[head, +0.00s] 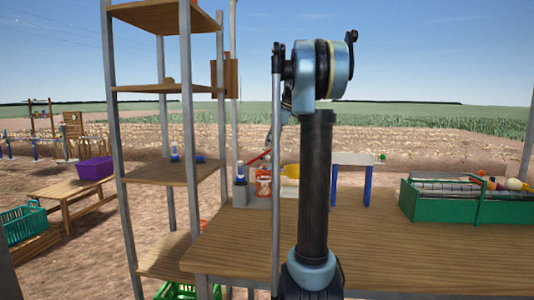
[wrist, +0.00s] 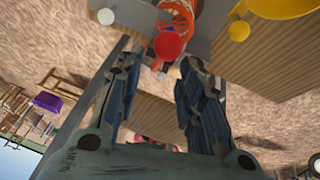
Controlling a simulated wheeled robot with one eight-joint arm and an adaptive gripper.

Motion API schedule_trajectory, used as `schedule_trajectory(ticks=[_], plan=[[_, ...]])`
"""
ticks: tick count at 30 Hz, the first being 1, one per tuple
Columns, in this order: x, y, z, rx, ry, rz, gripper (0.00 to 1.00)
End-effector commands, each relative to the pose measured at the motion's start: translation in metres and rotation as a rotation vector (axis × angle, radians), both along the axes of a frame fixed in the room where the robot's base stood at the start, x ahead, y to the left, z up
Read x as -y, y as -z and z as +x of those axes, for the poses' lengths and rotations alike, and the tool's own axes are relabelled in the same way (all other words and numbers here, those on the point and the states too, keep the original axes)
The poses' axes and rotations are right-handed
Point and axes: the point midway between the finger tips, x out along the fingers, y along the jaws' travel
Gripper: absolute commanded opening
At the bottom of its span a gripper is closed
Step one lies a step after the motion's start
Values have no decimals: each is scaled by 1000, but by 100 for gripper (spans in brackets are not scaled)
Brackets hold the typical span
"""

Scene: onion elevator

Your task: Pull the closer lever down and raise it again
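A red lever (head: 256,160) slants up beside a grey box (head: 240,195) at the table's far left corner in the head view. In the wrist view a round red knob (wrist: 168,45), apparently the lever's end, shows between and just beyond my fingertips. My gripper (wrist: 160,63) is open, with a wide gap between its fingers. I cannot tell whether either finger touches the knob. In the head view my arm hides most of the gripper. A round white knob (wrist: 106,16) also shows at the top left of the wrist view.
An orange-and-white container (head: 263,183) stands close beside the grey box, with a yellow item (head: 291,171) to its right. A wooden shelf rack (head: 160,173) stands left of the table (head: 400,245). A green crate (head: 430,207) sits at the right. The table's front is clear.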

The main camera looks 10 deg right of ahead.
Motion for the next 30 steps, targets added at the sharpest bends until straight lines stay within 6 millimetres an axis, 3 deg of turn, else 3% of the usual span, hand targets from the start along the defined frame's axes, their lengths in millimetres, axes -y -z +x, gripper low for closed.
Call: schedule_trajectory(ticks=[10, 23, 24, 28, 30], plan=[[-15, 41, 10, 0, 0, 0, 35], [-18, 49, 12, 0, 0, 0, 35], [-18, 49, 12, 0, 0, 0, 33], [-18, 49, 12, -1, 1, -1, 4], [-17, 49, 12, 0, 1, -1, 0]])
